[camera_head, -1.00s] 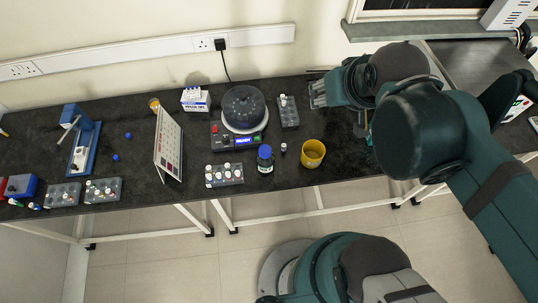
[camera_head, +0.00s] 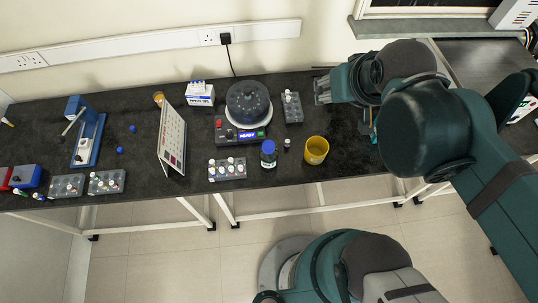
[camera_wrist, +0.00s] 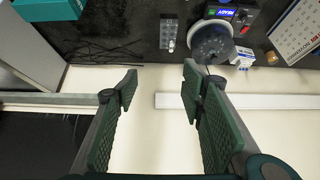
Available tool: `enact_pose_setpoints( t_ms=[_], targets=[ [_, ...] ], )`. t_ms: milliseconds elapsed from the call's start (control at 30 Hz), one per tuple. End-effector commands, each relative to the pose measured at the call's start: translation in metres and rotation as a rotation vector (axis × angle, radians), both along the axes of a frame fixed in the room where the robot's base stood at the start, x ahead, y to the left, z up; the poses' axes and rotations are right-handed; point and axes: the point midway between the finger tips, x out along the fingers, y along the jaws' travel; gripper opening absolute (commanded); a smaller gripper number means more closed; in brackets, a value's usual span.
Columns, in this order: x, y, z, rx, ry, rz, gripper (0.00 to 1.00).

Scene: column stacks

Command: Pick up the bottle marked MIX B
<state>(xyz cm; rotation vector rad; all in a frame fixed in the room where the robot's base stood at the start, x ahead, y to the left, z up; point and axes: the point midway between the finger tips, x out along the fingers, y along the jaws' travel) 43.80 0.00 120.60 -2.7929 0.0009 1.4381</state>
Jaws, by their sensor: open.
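No marking MIX B can be read in either view. A dark blue-capped bottle (camera_head: 268,158) stands upright near the front edge of the black bench, and its label is too small to read. Small capped bottles (camera_head: 230,164) stand in a grey rack to its left, and a small vial (camera_head: 287,143) stands to its right; their marks are also unreadable. My gripper (camera_head: 322,90) is over the back right of the bench, apart from all of these. In the wrist view my gripper (camera_wrist: 160,82) is open and empty, with the wall between its fingers.
A yellow cup (camera_head: 316,151) stands right of the bottle. Behind are a round dark centrifuge-like device (camera_head: 248,100) and a grey rack (camera_head: 292,108). A standing chart (camera_head: 172,140), a blue stand (camera_head: 89,140) and more racks (camera_head: 107,181) are left. Bench right of the cup looks clear.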

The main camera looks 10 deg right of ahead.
Motion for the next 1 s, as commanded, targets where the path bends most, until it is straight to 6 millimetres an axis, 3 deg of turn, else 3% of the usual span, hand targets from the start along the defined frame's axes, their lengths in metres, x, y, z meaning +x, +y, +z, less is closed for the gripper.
enact_pose_setpoints(
  t_ms=[267, 1000],
  targets=[
    [0.004, 0.006, -0.016, -0.008, 0.032, -0.011, 0.4],
    [0.027, 0.039, -0.116, -0.134, 0.179, -0.198, 0.4]
  ],
)
